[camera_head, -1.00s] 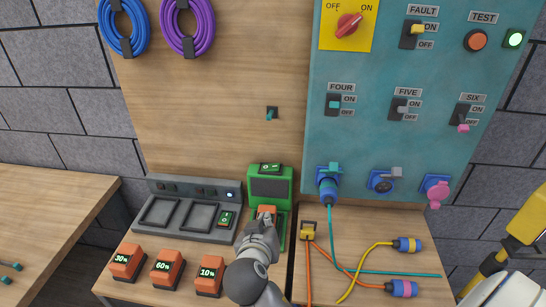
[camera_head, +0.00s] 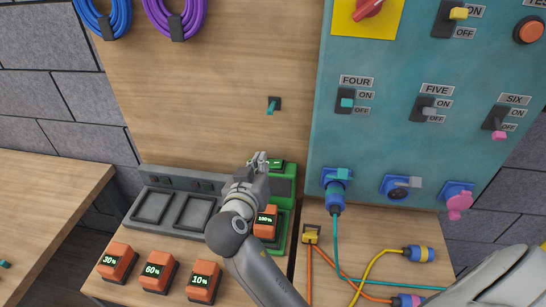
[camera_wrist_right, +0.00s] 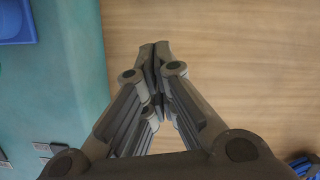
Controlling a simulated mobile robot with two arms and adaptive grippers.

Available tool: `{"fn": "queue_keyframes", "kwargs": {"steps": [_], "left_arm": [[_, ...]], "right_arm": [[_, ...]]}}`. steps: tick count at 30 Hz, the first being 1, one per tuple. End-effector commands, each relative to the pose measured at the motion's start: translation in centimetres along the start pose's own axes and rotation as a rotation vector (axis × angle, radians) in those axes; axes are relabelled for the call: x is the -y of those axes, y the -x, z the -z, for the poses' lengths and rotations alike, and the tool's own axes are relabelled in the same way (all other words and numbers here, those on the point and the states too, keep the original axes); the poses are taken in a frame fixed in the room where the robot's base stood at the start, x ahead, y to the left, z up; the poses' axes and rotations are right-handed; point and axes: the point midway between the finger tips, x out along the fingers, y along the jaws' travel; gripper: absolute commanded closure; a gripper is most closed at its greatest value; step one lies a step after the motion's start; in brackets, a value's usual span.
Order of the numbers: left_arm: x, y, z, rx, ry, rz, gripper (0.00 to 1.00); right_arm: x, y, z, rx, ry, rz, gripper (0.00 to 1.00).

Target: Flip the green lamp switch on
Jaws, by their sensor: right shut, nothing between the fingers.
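The green lamp unit (camera_head: 290,187) stands against the wooden back board, partly hidden behind my right gripper. A small dark piece with a green mark (camera_head: 277,163) sits at its top; its setting cannot be read. An orange 100% battery (camera_head: 265,222) sits in the unit's lower part. My right gripper (camera_head: 259,158) is shut and empty, its tips beside that top piece at its left in the head view; contact cannot be told. Its closed fingers (camera_wrist_right: 155,48) also show in the wrist view, against wood. A teal-tipped switch (camera_head: 273,104) is on the board above. My left gripper is not in view.
A grey charger (camera_head: 150,230) with empty slots lies left of my arm. Orange batteries marked 30% (camera_head: 117,262), 60% (camera_head: 158,270) and 10% (camera_head: 205,281) stand in front. A teal switch panel (camera_head: 400,140) with plugs and cables is at right.

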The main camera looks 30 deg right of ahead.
Motion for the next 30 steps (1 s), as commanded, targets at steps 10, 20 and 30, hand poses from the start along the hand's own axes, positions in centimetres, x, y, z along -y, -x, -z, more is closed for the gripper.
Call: {"fn": "queue_keyframes", "kwargs": {"steps": [10,20,30], "left_arm": [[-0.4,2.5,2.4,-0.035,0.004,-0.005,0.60],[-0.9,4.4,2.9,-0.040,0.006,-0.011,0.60],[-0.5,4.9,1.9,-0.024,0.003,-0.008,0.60]], "right_arm": [[-0.2,-5.8,0.4,-0.002,0.006,-0.003,1.00],[-0.2,-10.2,-1.5,0.003,0.007,-0.002,1.00],[-0.1,-10.7,-3.9,0.001,0.002,-0.001,1.00]]}}
